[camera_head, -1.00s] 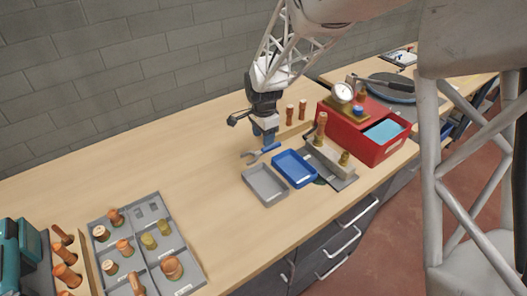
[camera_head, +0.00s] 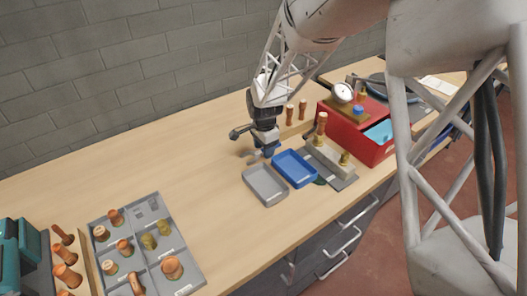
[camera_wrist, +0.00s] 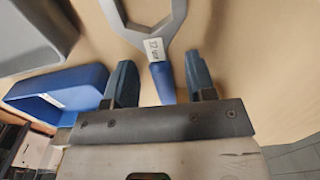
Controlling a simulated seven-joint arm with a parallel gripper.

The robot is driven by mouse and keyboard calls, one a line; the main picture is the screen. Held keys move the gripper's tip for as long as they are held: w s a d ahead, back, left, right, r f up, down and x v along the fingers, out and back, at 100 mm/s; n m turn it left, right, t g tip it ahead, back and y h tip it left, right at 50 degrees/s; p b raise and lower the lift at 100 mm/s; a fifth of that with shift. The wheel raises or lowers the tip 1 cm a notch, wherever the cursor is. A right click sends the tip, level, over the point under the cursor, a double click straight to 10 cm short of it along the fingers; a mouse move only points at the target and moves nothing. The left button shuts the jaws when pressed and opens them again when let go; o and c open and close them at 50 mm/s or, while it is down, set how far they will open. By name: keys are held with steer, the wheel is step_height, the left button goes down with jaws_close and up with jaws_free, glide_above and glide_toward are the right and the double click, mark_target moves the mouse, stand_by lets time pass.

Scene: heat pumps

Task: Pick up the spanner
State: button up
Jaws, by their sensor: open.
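The spanner has a grey ring-like head and a blue handle. In the wrist view the spanner (camera_wrist: 160,50) lies on the wooden bench, its blue handle between my two fingers with a gap on each side. In the head view only the grey end of the spanner (camera_head: 252,155) shows; my gripper hides the handle. My gripper (camera_head: 267,152) points down over the bench, just behind the trays. In the wrist view my gripper (camera_wrist: 160,65) is open, with blue fingers on either side of the handle.
A grey tray (camera_head: 266,200) and a blue tray (camera_head: 308,180) stand close in front of the gripper. A red box (camera_head: 365,148) with a gauge is to the right, beside a grey fixture. A parts organiser (camera_head: 180,280) stands at front left. The bench's left middle is clear.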

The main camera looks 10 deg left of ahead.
stand_by(0.3)
jaws_close()
steer(key=shift+r, duration=0.1)
steer(key=shift+r, duration=0.75)
step_height(320, 180, up, 2)
steer(key=shift+r, duration=0.1)
steer(key=s+d, duration=0.2)
steer(key=s, duration=0.2)
steer(key=s+d, duration=0.2)
steer(key=s, duration=0.3)
steer(key=s+d+r, duration=0.1)
steer(key=s+d, duration=0.1)
steer(key=s, duration=0.3)
steer(key=shift+s+d, duration=0.25)
steer(key=shift+d, duration=0.1)
steer(key=shift+w+r+n, duration=0.1)
steer(key=shift+n, duration=0.2)
